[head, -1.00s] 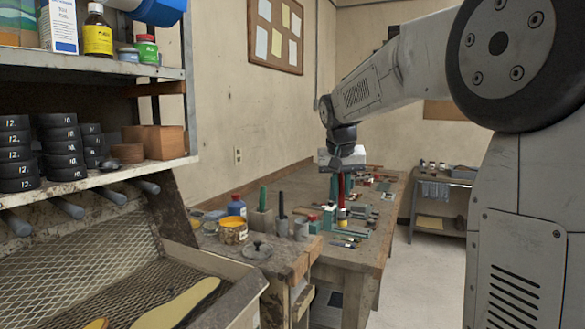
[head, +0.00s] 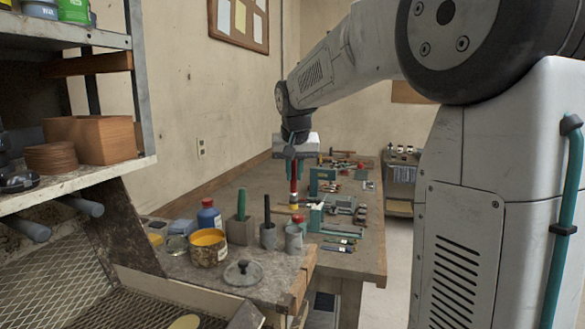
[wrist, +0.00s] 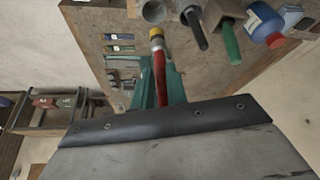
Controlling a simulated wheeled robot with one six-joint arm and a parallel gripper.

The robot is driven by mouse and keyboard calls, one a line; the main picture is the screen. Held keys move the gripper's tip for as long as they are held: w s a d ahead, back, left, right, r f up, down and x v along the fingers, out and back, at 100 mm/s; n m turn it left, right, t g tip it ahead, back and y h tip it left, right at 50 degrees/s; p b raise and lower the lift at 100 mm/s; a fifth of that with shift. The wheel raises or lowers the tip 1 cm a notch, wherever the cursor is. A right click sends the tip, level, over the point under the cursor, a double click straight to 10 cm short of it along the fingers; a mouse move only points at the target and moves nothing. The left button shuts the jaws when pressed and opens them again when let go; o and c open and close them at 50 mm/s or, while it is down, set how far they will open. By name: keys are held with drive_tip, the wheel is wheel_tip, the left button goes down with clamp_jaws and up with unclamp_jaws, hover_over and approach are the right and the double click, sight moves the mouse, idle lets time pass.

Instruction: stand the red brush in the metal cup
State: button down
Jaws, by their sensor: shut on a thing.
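The red brush (head: 294,188) hangs upright from my gripper (head: 293,168), with its yellow band and tip pointing down. It also shows in the wrist view (wrist: 159,68), between the teal fingers of my gripper (wrist: 160,92). My gripper is shut on its upper part. A round grey metal cup (head: 293,240) stands near the bench's front; its open mouth looks empty in the wrist view (wrist: 153,11). In the head view, the brush tip appears above the cup; in the wrist view, the two are apart.
Left of the cup stand a grey holder (head: 268,238) with a black handle and a square block (head: 240,230) with a green handle. A yellow tin (head: 208,248), a blue bottle (head: 209,217) and a lid (head: 243,273) are nearby. Several tools lie behind on the bench (head: 350,262).

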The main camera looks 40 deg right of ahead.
wheel_tip(320, 180, down, 10)
idle(1.2)
drive_tip(key=c, duration=1.3)
unclamp_jaws()
drive_tip(key=v, duration=0.7)
drive_tip(key=shift+s+a+r, duration=0.1)
drive_tip(key=shift+s+r, duration=0.05)
drive_tip(key=shift+r, duration=0.2)
